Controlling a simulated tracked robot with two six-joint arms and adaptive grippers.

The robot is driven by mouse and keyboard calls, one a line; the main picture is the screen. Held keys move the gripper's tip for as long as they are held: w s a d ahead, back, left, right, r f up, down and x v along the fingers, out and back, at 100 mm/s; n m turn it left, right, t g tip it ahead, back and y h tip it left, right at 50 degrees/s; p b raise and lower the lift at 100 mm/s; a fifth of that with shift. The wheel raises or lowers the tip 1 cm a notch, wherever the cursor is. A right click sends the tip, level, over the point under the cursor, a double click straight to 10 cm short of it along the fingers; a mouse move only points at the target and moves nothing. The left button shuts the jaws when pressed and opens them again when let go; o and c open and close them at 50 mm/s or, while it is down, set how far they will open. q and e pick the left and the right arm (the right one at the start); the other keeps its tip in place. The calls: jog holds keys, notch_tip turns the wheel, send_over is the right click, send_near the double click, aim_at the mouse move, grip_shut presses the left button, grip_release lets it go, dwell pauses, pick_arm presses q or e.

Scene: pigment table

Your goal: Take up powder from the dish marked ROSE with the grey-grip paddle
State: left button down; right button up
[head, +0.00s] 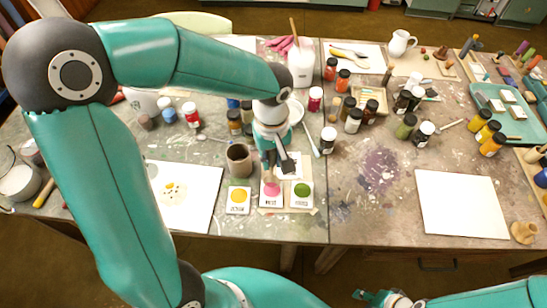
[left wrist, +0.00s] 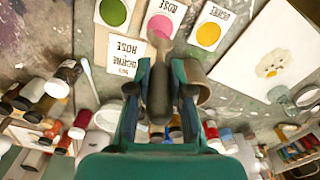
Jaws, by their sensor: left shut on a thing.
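The ROSE dish (head: 271,187) is a white square dish with pink powder, between the yellow dish (head: 238,200) and the green dish (head: 302,194). My left gripper (head: 283,163) is just behind it. In the left wrist view, the left gripper (left wrist: 158,85) is shut on the grey-grip paddle (left wrist: 158,92), held by its dark grip. The paddle's end reaches the near edge of the ROSE dish (left wrist: 165,17) in that view; I cannot tell whether it touches powder. My right gripper (head: 380,298) shows only partly at the bottom edge, its jaws unclear.
A brown cup (head: 239,160) stands left of the left gripper. A printed card (left wrist: 127,55) lies beside the paddle. Several paint jars stand behind. A blank white sheet (head: 460,204) lies at right, and stained bare table lies between it and the dishes.

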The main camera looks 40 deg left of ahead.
pick_arm(q)
jog(key=shift+r+p, duration=1.9)
jog(key=shift+r, duration=1.15)
